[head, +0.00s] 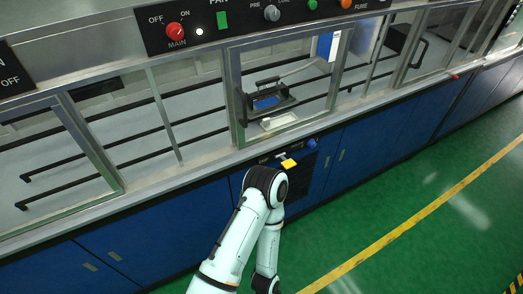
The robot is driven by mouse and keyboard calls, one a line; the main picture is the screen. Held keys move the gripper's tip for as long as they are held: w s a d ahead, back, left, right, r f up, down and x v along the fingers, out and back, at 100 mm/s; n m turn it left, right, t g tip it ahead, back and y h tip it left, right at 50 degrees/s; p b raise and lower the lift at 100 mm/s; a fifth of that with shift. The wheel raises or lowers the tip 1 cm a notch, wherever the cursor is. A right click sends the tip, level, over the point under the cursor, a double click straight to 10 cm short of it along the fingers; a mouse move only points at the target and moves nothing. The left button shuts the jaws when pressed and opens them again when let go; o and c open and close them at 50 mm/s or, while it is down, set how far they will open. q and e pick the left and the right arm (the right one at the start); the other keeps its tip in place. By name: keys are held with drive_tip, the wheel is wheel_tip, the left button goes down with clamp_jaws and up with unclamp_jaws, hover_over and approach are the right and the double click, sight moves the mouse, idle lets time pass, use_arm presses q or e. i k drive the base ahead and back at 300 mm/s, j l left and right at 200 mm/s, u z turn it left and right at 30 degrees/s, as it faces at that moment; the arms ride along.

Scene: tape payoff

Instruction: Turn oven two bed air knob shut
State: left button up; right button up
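Below the counter edge, a dark panel (305,178) in the blue cabinet front carries a yellow knob or handle (288,163) and a small blue one (312,143). I cannot read any label there, so I cannot tell which, if either, is the oven two bed air knob. One of my arms rises from the bottom to a bent joint just left of the yellow part and covers some of the panel. Neither gripper shows in the head view.
Above, a black panel (205,48) has a red MAIN knob (174,30), a grey knob (271,13) and an orange FUME knob (345,4). Framed glass stands over the counter. A dark device (267,100) sits behind it. Green floor (400,200) at right is clear.

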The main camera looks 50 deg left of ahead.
sight(312, 143)
drive_tip(key=u, duration=1.45)
